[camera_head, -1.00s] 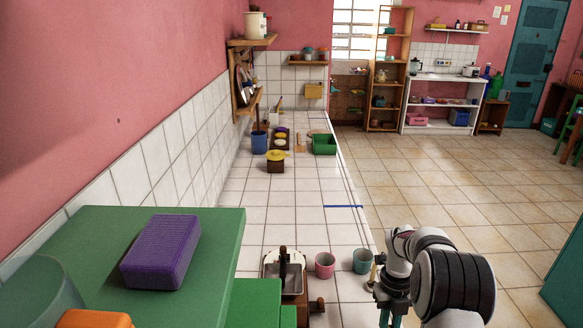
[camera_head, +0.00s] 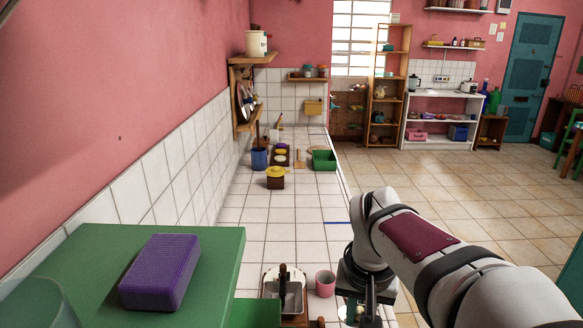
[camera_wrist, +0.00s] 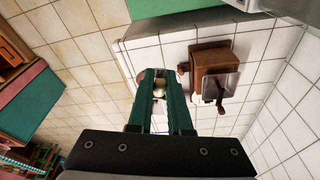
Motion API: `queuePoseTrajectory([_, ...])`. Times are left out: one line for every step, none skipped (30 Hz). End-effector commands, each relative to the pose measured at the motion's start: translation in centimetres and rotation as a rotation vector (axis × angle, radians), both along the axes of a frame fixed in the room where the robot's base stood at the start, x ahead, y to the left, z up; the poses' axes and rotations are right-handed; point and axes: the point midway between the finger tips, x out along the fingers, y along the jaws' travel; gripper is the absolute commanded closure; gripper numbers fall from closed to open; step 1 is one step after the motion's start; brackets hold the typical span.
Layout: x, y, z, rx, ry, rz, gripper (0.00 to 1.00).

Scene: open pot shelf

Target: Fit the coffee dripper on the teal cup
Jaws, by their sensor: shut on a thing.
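My gripper (camera_head: 360,310) is at the bottom of the head view, just right of the pink cup (camera_head: 325,283). In the wrist view its two dark green fingers (camera_wrist: 159,90) are shut on a small pale thing (camera_wrist: 158,88), which I take to be the coffee dripper. The fingers cover most of the dripper, so its shape and tilt are unclear. I cannot make out the teal cup clearly now; my gripper and wrist cover the place where it stood. I cannot tell whether dripper and cup touch.
A wooden grinder-like box with a crank (camera_wrist: 212,60) stands close by on the white tiled counter (camera_head: 270,225). A purple block (camera_head: 160,272) lies on a green surface at left. A yellow-topped box (camera_head: 276,178), blue container (camera_head: 259,158) and green bin (camera_head: 324,160) stand farther back. The mid-counter is clear.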

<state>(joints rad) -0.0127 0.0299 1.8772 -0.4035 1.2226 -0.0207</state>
Motion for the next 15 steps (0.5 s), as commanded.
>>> queuePoseTrajectory([-0.4, 0.3, 0.5, 0.001, -0.002, 0.081, 1.0])
queuePoseTrajectory([-0.6, 0.4, 0.7, 0.0, -0.001, 0.13, 1.0])
queuePoseTrajectory([-0.9, 0.6, 1.0, 0.001, -0.001, 0.184, 1.0])
queuePoseTrajectory([-1.0, 0.7, 1.1, 0.0, -0.001, 0.216, 1.0])
queuePoseTrajectory([-1.1, 0.7, 1.2, 0.001, 0.0, 0.239, 1.0])
queuePoseTrajectory([-1.0, 0.8, 1.2, 0.001, -0.001, 0.262, 1.0])
queuePoseTrajectory([-0.7, 0.7, 1.2, 0.001, -0.004, 0.272, 1.0])
queuePoseTrajectory([-0.2, 0.7, 1.1, 0.002, -0.007, 0.28, 1.0])
queuePoseTrajectory([0.7, 0.6, 0.9, 0.005, -0.016, 0.285, 1.0])
queuePoseTrajectory([1.6, 0.4, 0.7, 0.006, -0.025, 0.289, 1.0])
queuePoseTrajectory([2.7, 0.2, 0.4, 0.008, -0.035, 0.293, 1.0])
queuePoseTrajectory([4.3, -0.2, 0.0, 0.011, -0.052, 0.296, 1.0])
queuePoseTrajectory([5.6, -0.4, -0.4, 0.012, -0.067, 0.299, 1.0])
queuePoseTrajectory([7.0, -0.8, -0.9, 0.013, -0.083, 0.304, 1.0])
queuePoseTrajectory([8.9, -1.4, -1.6, 0.014, -0.105, 0.307, 1.0])
